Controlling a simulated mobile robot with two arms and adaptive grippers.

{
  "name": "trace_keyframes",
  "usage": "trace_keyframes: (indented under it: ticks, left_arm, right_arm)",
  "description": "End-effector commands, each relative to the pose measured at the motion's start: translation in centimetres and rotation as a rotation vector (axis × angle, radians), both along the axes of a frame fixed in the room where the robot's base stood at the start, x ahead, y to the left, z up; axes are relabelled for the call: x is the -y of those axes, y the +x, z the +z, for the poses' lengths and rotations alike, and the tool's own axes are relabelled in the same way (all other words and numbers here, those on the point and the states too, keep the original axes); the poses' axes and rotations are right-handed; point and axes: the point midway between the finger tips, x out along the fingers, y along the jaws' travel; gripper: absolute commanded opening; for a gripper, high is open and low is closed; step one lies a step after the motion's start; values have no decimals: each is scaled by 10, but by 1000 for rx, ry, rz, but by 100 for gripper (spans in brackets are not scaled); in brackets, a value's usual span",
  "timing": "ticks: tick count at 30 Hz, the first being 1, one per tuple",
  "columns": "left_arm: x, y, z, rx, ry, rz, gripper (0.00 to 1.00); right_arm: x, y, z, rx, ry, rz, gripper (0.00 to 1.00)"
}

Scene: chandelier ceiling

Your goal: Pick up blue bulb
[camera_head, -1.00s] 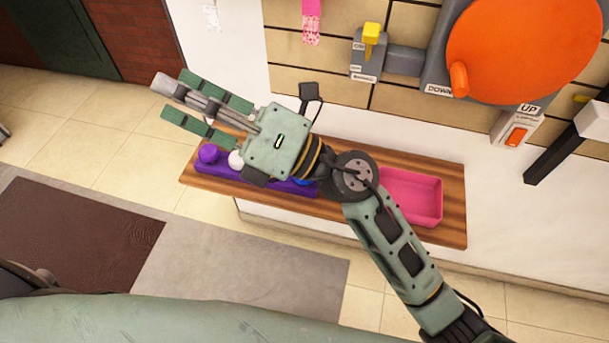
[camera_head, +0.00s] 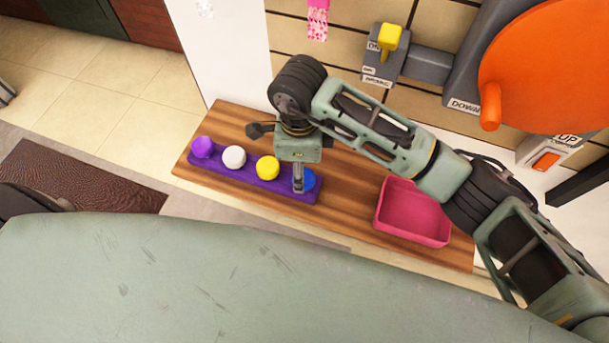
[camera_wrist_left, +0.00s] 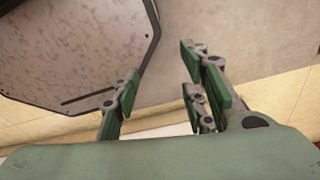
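The blue bulb (camera_head: 309,180) sits at the right end of a purple tray (camera_head: 226,172) on a wooden shelf, partly hidden by my right gripper. My right gripper (camera_head: 298,187) points down just left of the blue bulb, over or against it. I see its fingers only edge-on, so their opening and any contact are unclear. A yellow bulb (camera_head: 268,167), a white bulb (camera_head: 234,156) and a purple bulb (camera_head: 202,147) sit in the same tray. My left gripper (camera_wrist_left: 160,95) shows in the left wrist view with its green-padded fingers apart and nothing between them.
A pink bin (camera_head: 413,213) stands on the wooden shelf (camera_head: 345,215), right of the purple tray. Above it on the wall are a yellow switch (camera_head: 390,38), a large orange disc (camera_head: 555,70) and an orange button (camera_head: 546,161). The shelf between tray and bin is clear.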

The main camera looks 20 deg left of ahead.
Motion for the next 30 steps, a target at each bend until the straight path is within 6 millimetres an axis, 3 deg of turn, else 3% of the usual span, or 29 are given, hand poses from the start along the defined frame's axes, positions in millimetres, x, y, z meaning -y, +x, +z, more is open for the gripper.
trace_keyframes:
  ticks: [3, 6, 8, 12, 18, 20, 30]
  left_arm:
    - [-2, -33, 9, -48, 4, -1, 40]
    - [-3, -46, 19, -65, 6, -1, 40]
    - [-3, -45, 21, -63, 6, -1, 40]
    - [-1, -23, 24, -32, 3, -1, 40]
    - [1, 4, 25, 8, -1, -2, 40]
    - [1, 2, 25, 6, -1, -2, 40]
    - [-1, -20, 23, -28, 2, -1, 40]
  right_arm:
    - [2, 0, -11, -5, -1, -4, 60]
    - [5, 2, -26, -7, -2, -5, 60]
    - [5, 2, -37, -5, 0, -4, 60]
    - [4, 3, -51, -3, 2, -3, 60]
    - [4, 3, -54, -1, 3, -1, 60]
    - [4, 4, -53, -1, 3, -1, 59]
    - [4, 3, -53, -1, 3, -2, 29]
